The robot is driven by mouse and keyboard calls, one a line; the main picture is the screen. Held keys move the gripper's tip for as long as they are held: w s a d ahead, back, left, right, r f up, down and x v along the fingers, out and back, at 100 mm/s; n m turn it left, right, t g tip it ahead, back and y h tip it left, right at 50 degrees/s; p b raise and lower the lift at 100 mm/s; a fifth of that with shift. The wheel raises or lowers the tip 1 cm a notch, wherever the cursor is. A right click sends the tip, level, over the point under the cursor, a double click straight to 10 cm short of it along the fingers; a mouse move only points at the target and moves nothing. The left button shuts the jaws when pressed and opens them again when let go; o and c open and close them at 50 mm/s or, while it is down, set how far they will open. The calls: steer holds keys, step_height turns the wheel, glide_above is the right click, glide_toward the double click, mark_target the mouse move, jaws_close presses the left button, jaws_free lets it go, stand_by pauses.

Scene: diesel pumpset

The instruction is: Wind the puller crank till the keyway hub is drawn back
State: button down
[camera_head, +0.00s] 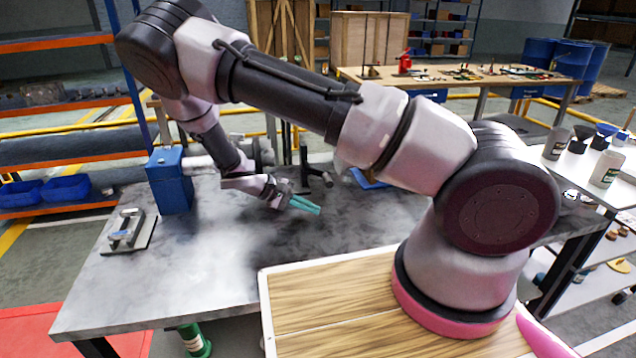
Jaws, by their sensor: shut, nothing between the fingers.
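My gripper (303,206) is at the end of my arm, low over the middle of the grey table. Its teal fingertips are together with nothing between them. Just behind it stands a dark upright piece with a bar across it (316,176), perhaps the puller crank; a gap from the gripper is hard to judge. A blue block-shaped housing (170,181) stands at the table's left, with a light shaft (199,162) running right from it. A round grey part (262,150) shows behind my wrist, maybe the hub. My arm hides much of this assembly, and no keyway can be made out.
The grey metal table (205,262) is clear at its front and middle. A small metal fixture on a plate (127,232) lies at its left edge. A blue flat item (368,179) lies behind my arm. A white bench with bottles (606,168) is at the right.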

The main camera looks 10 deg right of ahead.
steer(key=shift+w+r+n+g+y, duration=0.1)
steer(key=shift+r+n+g+y, duration=0.35)
steer(key=shift+n+y, duration=0.3)
steer(key=r+n+y, duration=0.1)
steer(key=w+r+n+y, duration=0.1)
steer(key=n, duration=0.1)
steer(key=w+a+r+n+y, duration=0.1)
steer(key=n+y, duration=0.1)
steer(key=shift+a+r, duration=0.1)
steer(key=shift+r, duration=0.25)
steer(key=w+r+n+t+y, duration=0.1)
steer(key=w+r+n+y, duration=0.3)
steer(key=r, duration=0.4)
steer(key=shift+n+h, duration=0.45)
steer(key=shift+n, duration=0.2)
steer(key=x, duration=1)
steer(key=shift+s+a, duration=0.15)
steer(key=shift+a, duration=0.05)
steer(key=shift+d+r, duration=0.3)
steer(key=shift+d, duration=0.25)
steer(key=shift+d+r, duration=0.3)
steer(key=shift+d, duration=0.25)
steer(key=shift+d+r, duration=0.35)
steer(key=shift+d, duration=0.25)
steer(key=shift+d+r+h, duration=0.1)
steer(key=shift+r+h, duration=0.1)
steer(key=shift+h, duration=0.6)
steer(key=shift+d+r+h, duration=0.1)
steer(key=shift+r+h, duration=0.1)
steer(key=shift+h, duration=0.6)
